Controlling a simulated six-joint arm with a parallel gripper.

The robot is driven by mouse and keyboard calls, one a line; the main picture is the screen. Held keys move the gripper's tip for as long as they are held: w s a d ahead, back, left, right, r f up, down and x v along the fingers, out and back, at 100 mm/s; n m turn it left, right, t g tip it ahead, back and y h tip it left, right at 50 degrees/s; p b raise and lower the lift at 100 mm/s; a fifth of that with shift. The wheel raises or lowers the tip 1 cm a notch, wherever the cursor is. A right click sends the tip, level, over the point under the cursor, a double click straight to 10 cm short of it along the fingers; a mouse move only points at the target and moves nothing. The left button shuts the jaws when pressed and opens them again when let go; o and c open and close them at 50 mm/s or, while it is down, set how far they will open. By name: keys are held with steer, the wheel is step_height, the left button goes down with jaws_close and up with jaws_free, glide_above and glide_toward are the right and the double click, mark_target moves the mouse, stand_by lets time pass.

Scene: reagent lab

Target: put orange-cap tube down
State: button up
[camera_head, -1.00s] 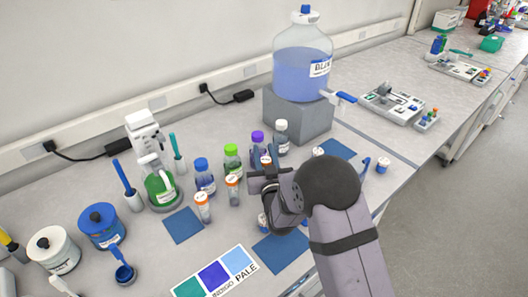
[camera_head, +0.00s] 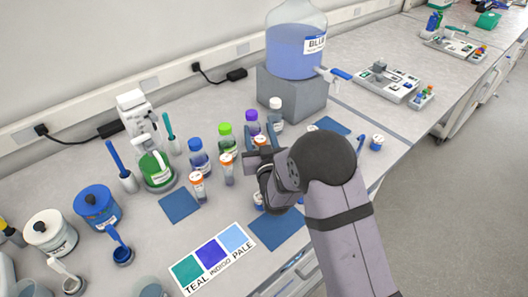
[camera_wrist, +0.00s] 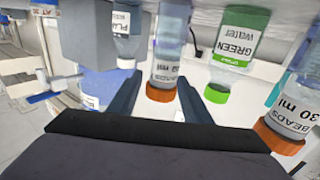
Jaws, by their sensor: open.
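My gripper (camera_head: 262,158) is open at the row of small tubes. In the wrist view, which looks upside down, an orange-cap tube (camera_wrist: 167,62) stands between my spread fingers (camera_wrist: 156,92), with visible gaps at its sides. Its orange cap (camera_head: 260,140) shows just behind my gripper in the head view; its lower body is hidden there. Two more orange-cap tubes stand to the left, a nearer one (camera_head: 198,187) and a middle one (camera_head: 228,168). Another orange-cap tube labelled BEADS (camera_wrist: 292,115) shows at the right of the wrist view.
A green-cap bottle (camera_head: 226,138), a blue-cap bottle (camera_head: 200,157), a purple-cap bottle (camera_head: 252,122) and a white-cap bottle (camera_head: 275,110) stand close behind. The grey block (camera_head: 292,97) carries a large blue carboy (camera_head: 295,50). Blue mats (camera_head: 180,206) lie on the bench.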

steer(key=b+v, duration=0.3)
steer(key=v, duration=0.8)
steer(key=shift+s, duration=0.1)
